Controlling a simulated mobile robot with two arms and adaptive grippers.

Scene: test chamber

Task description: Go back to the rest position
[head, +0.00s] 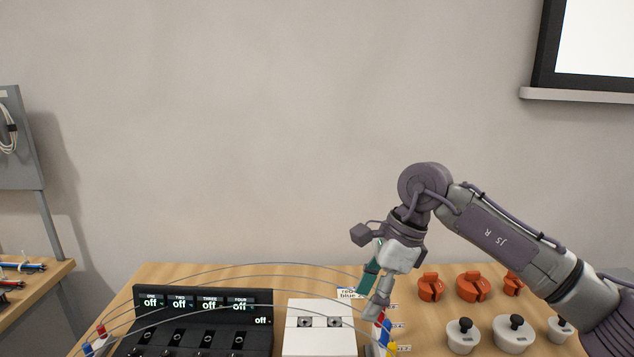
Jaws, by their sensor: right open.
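My right arm comes in from the right and bends down over the wooden table (300,275). My right gripper (376,298) points down just right of the white box (320,341), near small red, blue and yellow pieces (385,330). Its jaws are open; I see nothing held between them. The fingertips partly overlap the things behind, so I cannot tell if they touch anything. My left gripper is not in view.
A black unit (203,320) with several displays reading "off" stands left of the white box. Thin wires arch over both. Orange pieces (431,287) and grey knobbed weights (463,335) stand at right, under my arm. The space above the table at left is clear.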

